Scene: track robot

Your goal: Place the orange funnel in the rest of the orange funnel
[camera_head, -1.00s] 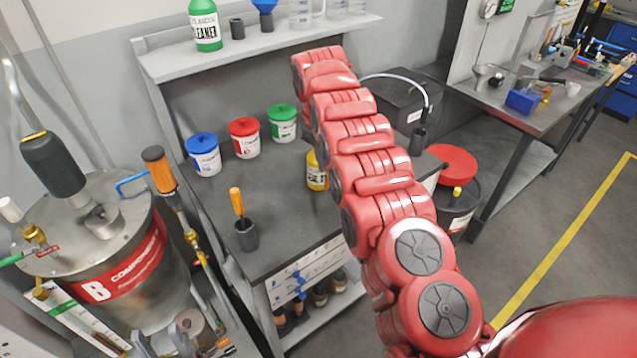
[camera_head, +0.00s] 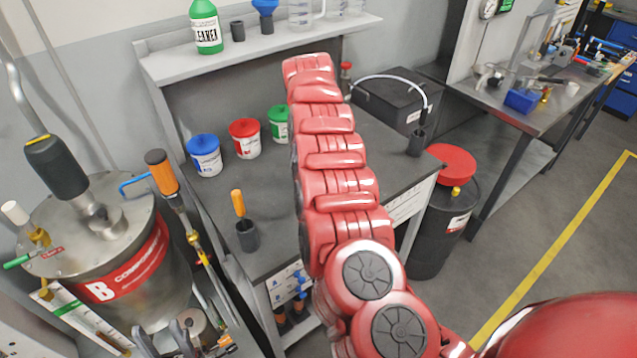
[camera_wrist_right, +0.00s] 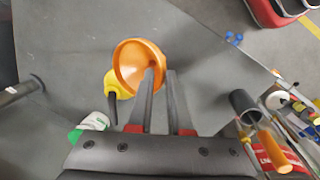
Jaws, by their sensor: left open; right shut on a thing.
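The orange funnel (camera_wrist_right: 140,66) shows in the right wrist view at the fingertips of my right gripper (camera_wrist_right: 165,85), which is shut on it. Its wide mouth faces the camera. In the head view the funnel and right gripper are hidden behind my red right arm. A dark, empty-looking cup (camera_head: 237,30) stands on the upper shelf beside a blue funnel (camera_head: 265,9) in its holder; it looks like the orange funnel's rest, though I cannot be sure. My left gripper (camera_head: 164,340) is open and empty at the bottom left, below the metal tank.
The grey bench (camera_head: 275,215) holds lidded pots (camera_head: 205,156) and a cup (camera_head: 247,237) with an orange-handled tool. A green cleaner bottle (camera_head: 205,28) stands left on the shelf (camera_head: 170,68). A yellow bottle (camera_wrist_right: 116,84) is near the funnel in the wrist view. A tank (camera_head: 110,240) stands left.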

